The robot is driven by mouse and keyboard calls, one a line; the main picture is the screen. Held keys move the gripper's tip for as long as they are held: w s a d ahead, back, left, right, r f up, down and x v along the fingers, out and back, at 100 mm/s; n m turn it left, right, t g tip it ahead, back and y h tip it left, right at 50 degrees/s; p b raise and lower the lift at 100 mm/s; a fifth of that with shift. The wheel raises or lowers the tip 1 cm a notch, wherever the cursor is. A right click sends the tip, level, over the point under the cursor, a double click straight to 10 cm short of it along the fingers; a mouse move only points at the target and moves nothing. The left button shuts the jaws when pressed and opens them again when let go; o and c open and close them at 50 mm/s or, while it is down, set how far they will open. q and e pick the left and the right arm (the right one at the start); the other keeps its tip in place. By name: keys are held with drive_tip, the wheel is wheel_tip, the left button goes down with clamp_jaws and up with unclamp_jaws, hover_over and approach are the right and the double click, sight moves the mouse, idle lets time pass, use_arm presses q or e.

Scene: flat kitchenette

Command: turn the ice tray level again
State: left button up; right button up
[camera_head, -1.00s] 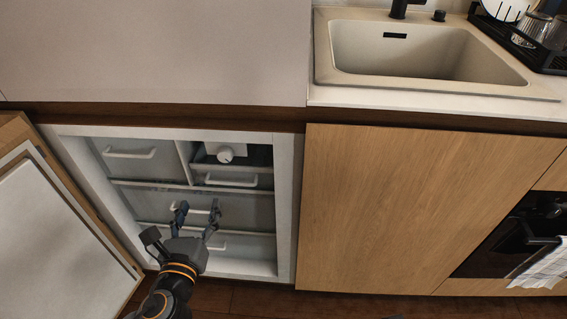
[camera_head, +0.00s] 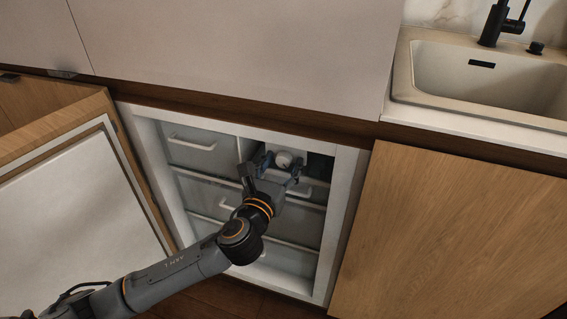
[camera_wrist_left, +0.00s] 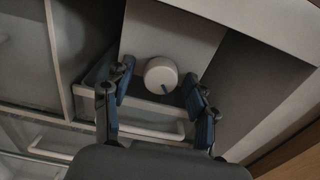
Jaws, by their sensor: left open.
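The ice tray's round white knob (camera_head: 284,159) sits on the front of a pale housing in the upper right part of the open freezer. In the left wrist view the knob (camera_wrist_left: 161,75) has a dark mark pointing down and right. My left gripper (camera_head: 281,167) is open in front of the housing. In the left wrist view the fingers (camera_wrist_left: 158,80) stand on either side of the knob, with gaps showing. The tray itself is hidden behind the knob's housing. My right gripper is not in view.
A drawer with a white handle (camera_wrist_left: 150,130) lies just below the knob. Several other drawers fill the freezer. The open freezer door (camera_head: 80,210) stands at the left. A closed wooden cabinet (camera_head: 460,230) and a sink (camera_head: 490,80) are at the right.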

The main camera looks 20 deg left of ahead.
use_arm(q)
drive_tip(key=shift+w, duration=0.5)
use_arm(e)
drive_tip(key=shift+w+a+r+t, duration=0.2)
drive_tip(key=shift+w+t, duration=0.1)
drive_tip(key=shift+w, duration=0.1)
use_arm(q)
drive_tip(key=shift+c, duration=0.2)
drive_tip(key=c, duration=1.1)
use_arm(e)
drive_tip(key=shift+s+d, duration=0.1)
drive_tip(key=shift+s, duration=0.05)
